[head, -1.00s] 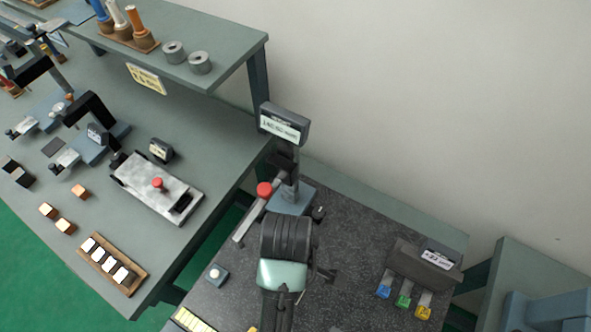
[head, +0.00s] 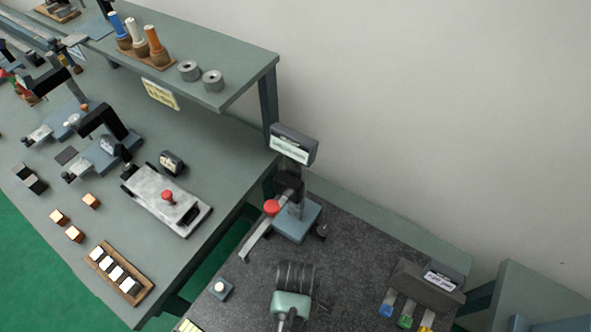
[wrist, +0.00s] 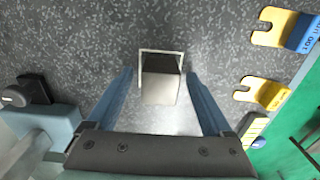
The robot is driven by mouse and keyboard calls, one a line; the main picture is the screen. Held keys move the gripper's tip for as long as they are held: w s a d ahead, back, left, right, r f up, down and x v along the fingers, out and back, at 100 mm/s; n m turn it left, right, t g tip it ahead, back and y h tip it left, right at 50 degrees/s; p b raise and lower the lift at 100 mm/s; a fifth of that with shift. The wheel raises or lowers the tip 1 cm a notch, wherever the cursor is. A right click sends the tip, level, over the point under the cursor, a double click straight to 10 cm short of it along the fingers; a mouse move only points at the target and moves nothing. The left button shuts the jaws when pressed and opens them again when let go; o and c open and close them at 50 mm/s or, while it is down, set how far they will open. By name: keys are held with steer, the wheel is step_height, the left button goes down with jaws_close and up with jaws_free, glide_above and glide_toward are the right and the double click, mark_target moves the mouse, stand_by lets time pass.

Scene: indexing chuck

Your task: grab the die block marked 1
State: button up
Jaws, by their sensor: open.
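In the wrist view a small block (wrist: 160,88) with a pale grey face and a dark face stands on the speckled dark plate, at a white square outline. No number is legible on it, so I cannot tell whether it is the die block marked 1. My gripper (wrist: 159,75) is open, with one blue finger on each side of this block and visible gaps between. In the head view my fingers are hidden behind my arm. Several white-topped blocks (head: 112,270) sit in a wooden tray (head: 146,294) on the left bench; their marks are unreadable.
A stand with a display (head: 292,145) and a red knob (head: 271,207) rises behind my arm. A dark holder (head: 407,281) with coloured tabs is at right. Yellow slotted pieces (wrist: 262,93) lie right of my gripper; a black knob (wrist: 33,89) is at left.

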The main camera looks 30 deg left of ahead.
steer(key=shift+f, duration=0.1)
steer(key=shift+c, duration=0.3)
jaws_close()
stand_by(1.1)
